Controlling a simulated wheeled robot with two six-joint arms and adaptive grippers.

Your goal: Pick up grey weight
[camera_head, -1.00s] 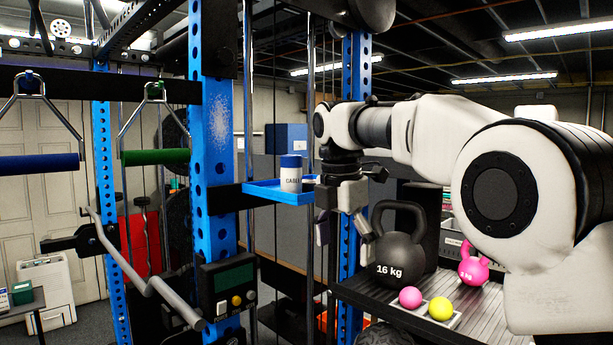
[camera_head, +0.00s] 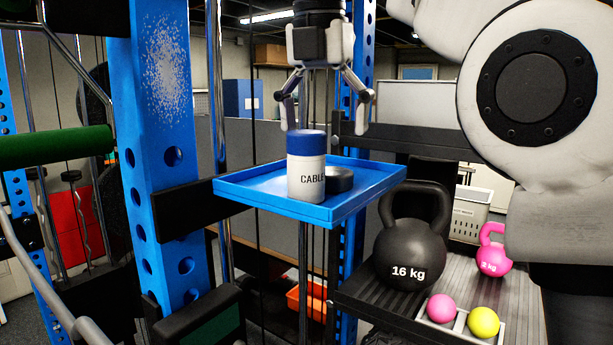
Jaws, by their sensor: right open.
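A small dark grey round weight (camera_head: 341,179) lies on the blue tray (camera_head: 250,190), partly hidden behind a white can with a blue lid (camera_head: 306,172) marked "CABLE". My right gripper (camera_head: 325,118) points down above the tray with its fingers spread wide and nothing between them. It hangs over the can and the grey weight, apart from both. A black kettlebell (camera_head: 408,245) marked "16 kg" stands on the rack shelf to the right of the tray. My left gripper is out of view.
The blue rack upright (camera_head: 165,120) stands left of the tray. The black shelf (camera_head: 375,301) bears a pink kettlebell (camera_head: 494,252), a pink ball (camera_head: 441,308) and a yellow ball (camera_head: 483,322). A green handle (camera_head: 55,147) hangs at left.

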